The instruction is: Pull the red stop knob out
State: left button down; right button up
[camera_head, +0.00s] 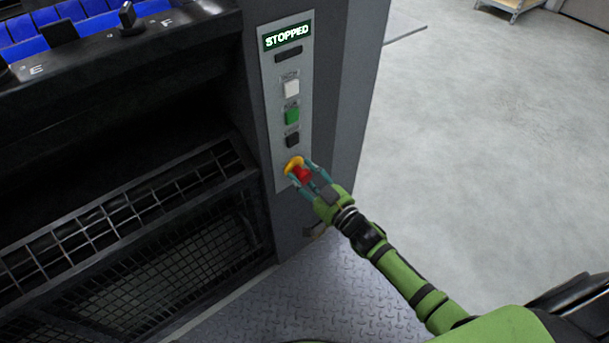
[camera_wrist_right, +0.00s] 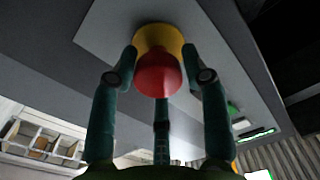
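The red stop knob (camera_head: 303,174) sits in a yellow collar (camera_head: 293,164) at the bottom of the grey control panel. In the right wrist view the red knob (camera_wrist_right: 158,78) faces me from the middle of the yellow collar (camera_wrist_right: 157,40). My right gripper (camera_head: 307,179) is at the knob, its teal fingers around it. In the wrist view my right gripper (camera_wrist_right: 162,75) has a finger on each side of the knob and a third behind it. Small gaps show between the side fingers and the red part, so it looks open. My left gripper is not in view.
The panel (camera_head: 272,95) has a lit sign (camera_head: 286,37) reading "STOPPED". Below it are a white button (camera_head: 291,88), a green button (camera_head: 292,116) and a black button (camera_head: 292,139). The machine with wire grilles (camera_head: 130,210) fills the left. Open floor (camera_head: 480,150) lies to the right.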

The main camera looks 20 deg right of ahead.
jog(key=shift+s+r, duration=0.15)
jog(key=shift+s+d, duration=0.1)
jog(key=shift+s, duration=0.05)
jog(key=v, duration=1.1)
jog(key=shift+s+d, duration=0.1)
jog(key=shift+s, duration=0.2)
